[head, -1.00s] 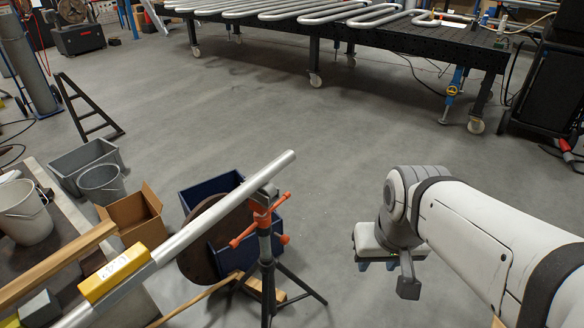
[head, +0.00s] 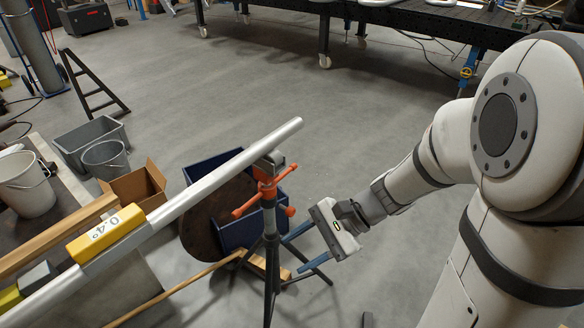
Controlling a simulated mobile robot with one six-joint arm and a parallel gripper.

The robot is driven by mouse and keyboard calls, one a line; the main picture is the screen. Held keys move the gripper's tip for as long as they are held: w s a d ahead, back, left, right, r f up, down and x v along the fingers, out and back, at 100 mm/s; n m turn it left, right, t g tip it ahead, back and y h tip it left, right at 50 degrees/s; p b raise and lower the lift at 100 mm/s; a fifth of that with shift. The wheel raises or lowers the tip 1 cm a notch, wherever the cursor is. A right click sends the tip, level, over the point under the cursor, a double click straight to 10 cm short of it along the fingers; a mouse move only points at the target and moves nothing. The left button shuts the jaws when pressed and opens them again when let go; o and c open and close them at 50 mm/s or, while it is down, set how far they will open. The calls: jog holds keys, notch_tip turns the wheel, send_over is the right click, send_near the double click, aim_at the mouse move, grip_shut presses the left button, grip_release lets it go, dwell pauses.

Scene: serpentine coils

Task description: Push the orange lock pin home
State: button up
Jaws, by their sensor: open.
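A black tripod pipe stand (head: 270,232) holds a long silver pipe (head: 225,172) in its head. Orange parts (head: 264,190) sit on the stand below the pipe, with arms reaching out left and right. I cannot tell for sure which orange part is the lock pin, or how deep it sits. My gripper (head: 293,256) is open and empty, its two blue fingers pointing left toward the stand's post. It is to the right of and lower in the picture than the orange parts. Contact with the stand cannot be made out.
A yellow digital level (head: 105,233) sits on the pipe. A blue bin (head: 235,235), a brown disc (head: 205,222) and a cardboard box (head: 138,188) stand behind the stand. A wooden pole (head: 180,290) lies low left.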

jog(key=w+a+f+m+t+y+b, duration=0.2)
jog(key=w+f+m+t+y+b, duration=0.25)
jog(key=w+f+m, duration=0.4)
jog(key=m+t+b, duration=0.2)
jog(key=m+t, duration=0.7)
jog(key=m, duration=0.1)
send_near(293, 214)
jog(key=x, duration=0.4)
jog(key=shift+h, duration=0.45)
jog(key=x, duration=0.7)
jog(key=shift+r, duration=0.15)
grip_shut()
